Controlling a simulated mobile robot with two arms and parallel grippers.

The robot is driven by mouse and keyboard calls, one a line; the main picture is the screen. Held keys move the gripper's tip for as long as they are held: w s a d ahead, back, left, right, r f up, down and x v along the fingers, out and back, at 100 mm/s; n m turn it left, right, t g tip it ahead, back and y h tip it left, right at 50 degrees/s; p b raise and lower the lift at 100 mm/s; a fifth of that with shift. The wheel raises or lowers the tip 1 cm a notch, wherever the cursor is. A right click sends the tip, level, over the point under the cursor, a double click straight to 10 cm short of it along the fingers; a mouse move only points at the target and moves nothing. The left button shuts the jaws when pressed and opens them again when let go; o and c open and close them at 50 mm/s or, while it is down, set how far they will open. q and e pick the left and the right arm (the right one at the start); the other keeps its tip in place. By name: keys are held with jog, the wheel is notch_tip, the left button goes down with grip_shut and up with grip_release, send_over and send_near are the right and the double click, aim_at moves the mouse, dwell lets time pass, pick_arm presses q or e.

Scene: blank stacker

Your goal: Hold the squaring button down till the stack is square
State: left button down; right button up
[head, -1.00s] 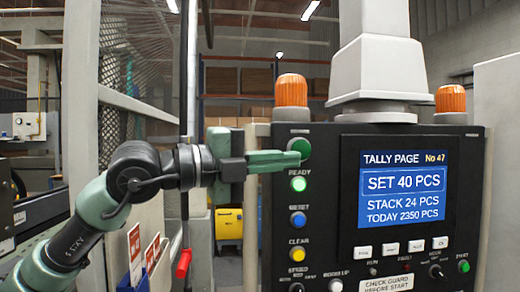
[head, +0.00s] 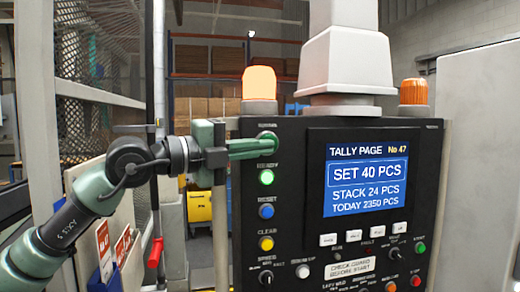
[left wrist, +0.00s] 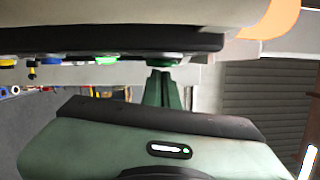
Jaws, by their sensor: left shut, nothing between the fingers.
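The control panel (head: 300,240) stands ahead, with a column of buttons on its left edge. The top button (head: 267,136) is green; its label is blurred, and I cannot read it as the squaring button. My left gripper (head: 282,146) is shut and empty, its fingertips over the lower part of this button. In the left wrist view the fingertips (left wrist: 164,75) meet the underside of a green button (left wrist: 165,59); I cannot tell how far it is pressed. The screen (head: 366,180) reads SET 40 PCS, STACK 24 PCS, TODAY 2350 PCS. The stack and my right gripper are out of view.
Below are a lit green READY lamp (head: 266,177), a blue button (head: 266,211) and a yellow button (head: 266,243). The left beacon (head: 259,83) glows bright; the right beacon (head: 413,91) is dull orange. A mesh guard (head: 95,85) stands left, near my arm.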

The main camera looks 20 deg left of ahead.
pick_arm(q)
jog(key=shift+w+a+r, duration=0.1)
jog(key=shift+w+a, duration=0.15)
jog(key=shift+a, duration=0.05)
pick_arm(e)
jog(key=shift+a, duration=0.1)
pick_arm(q)
jog(key=shift+a+r, duration=0.1)
dwell(1.2)
